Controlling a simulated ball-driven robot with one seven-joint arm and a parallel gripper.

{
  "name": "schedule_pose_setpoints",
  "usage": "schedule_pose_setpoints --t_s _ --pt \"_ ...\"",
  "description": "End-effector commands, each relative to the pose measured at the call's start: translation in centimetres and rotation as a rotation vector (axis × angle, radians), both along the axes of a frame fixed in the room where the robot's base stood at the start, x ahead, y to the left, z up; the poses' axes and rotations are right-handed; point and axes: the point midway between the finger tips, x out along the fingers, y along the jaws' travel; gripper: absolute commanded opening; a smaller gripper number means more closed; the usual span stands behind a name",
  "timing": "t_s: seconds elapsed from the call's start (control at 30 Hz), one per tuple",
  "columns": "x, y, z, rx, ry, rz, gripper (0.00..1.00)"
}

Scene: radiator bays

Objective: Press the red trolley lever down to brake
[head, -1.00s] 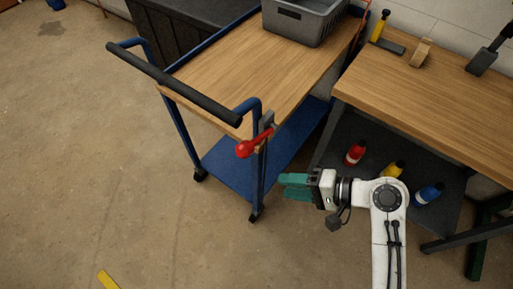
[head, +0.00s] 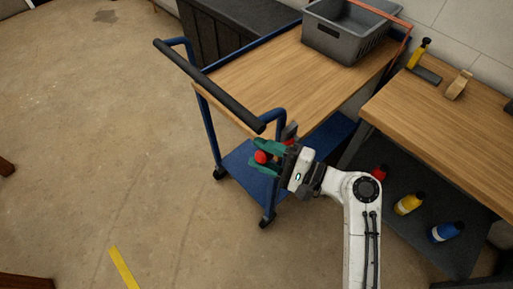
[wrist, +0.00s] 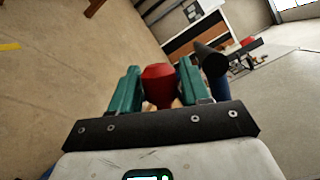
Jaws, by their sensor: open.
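The red trolley lever (head: 263,157) is on the near corner post of the blue trolley, below its black push handle (head: 210,84). Only its red knob shows clearly; my gripper hides most of the arm of the lever. My gripper (head: 267,160) is at the knob with its green fingers open, one on each side of it. In the wrist view the red knob (wrist: 158,84) sits between the two green fingers (wrist: 157,92). I cannot tell whether either finger touches it.
A grey basket (head: 345,32) stands on the trolley's wooden top (head: 262,82). A wooden workbench (head: 440,110) is at the right, with red, yellow (head: 408,203) and blue (head: 446,231) bottles on its lower shelf.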

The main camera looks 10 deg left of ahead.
Motion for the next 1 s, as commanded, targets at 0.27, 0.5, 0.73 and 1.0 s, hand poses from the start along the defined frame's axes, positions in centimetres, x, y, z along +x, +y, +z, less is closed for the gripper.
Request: schedule_pose_setpoints --t_s 0.27,0.5,0.73,1.0 --pt "0.5 1.7 0.0 -0.001 -0.001 -0.001 0.46" --pt "0.5 1.7 0.0 -0.002 -0.001 0.0 0.46" --pt "0.5 1.7 0.0 -0.002 -0.001 0.0 0.24" --pt "0.5 1.7 0.0 -0.002 -0.001 0.0 0.0"
